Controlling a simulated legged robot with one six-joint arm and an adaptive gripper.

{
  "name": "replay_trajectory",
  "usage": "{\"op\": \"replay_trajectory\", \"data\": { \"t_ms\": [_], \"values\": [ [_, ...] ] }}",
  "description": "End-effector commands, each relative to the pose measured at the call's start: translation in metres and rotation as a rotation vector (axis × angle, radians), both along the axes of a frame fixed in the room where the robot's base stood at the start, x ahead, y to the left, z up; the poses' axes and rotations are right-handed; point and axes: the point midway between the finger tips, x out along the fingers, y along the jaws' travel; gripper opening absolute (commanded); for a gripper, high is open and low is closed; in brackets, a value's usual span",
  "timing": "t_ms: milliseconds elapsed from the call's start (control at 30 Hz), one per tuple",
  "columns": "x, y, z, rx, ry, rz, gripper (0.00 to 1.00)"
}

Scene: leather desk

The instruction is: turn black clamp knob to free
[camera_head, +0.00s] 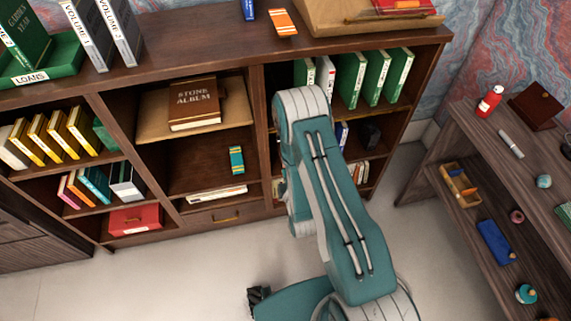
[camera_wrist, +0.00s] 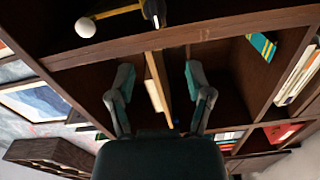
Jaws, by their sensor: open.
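In the wrist view, my gripper (camera_wrist: 159,78) is open, its two teal-grey fingers spread apart with nothing held. A small black piece with a pale mark (camera_wrist: 153,11) shows at the top edge, beyond the fingertips and cut off by the frame. It may be the black clamp knob, but I cannot be sure. A thin brass-coloured rod (camera_wrist: 116,11) and a white ball (camera_wrist: 86,27) are to its left. The fingers do not touch any of these. In the head view, my arm hides the gripper, and I cannot make out the knob.
The dark wooden bookcase (camera_head: 158,34) fills the back. An upright wooden panel (camera_wrist: 158,75) shows between my fingers. A teal book with yellow bands (camera_head: 236,160) stands in a middle compartment. A side shelf with small items, including a red bottle (camera_head: 489,101), is at the right.

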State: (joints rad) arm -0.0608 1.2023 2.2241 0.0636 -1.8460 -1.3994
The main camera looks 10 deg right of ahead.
Motion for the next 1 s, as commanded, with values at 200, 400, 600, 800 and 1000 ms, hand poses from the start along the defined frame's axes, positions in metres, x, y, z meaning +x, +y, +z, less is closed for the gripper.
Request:
{"op": "replay_trajectory", "data": {
  "t_ms": [200,400,600,800,1000],
  "values": [
    [0.003,-0.004,0.0,0.267,-0.003,-0.004,1.0],
    [0.007,-0.009,0.001,0.686,-0.007,-0.006,1.0],
    [0.011,-0.013,0.001,1.096,-0.008,-0.008,1.0],
    [0.013,-0.016,0.001,1.368,-0.008,-0.008,1.0],
    [0.021,-0.017,0.001,1.421,-0.01,-0.006,1.0]
  ]
}}
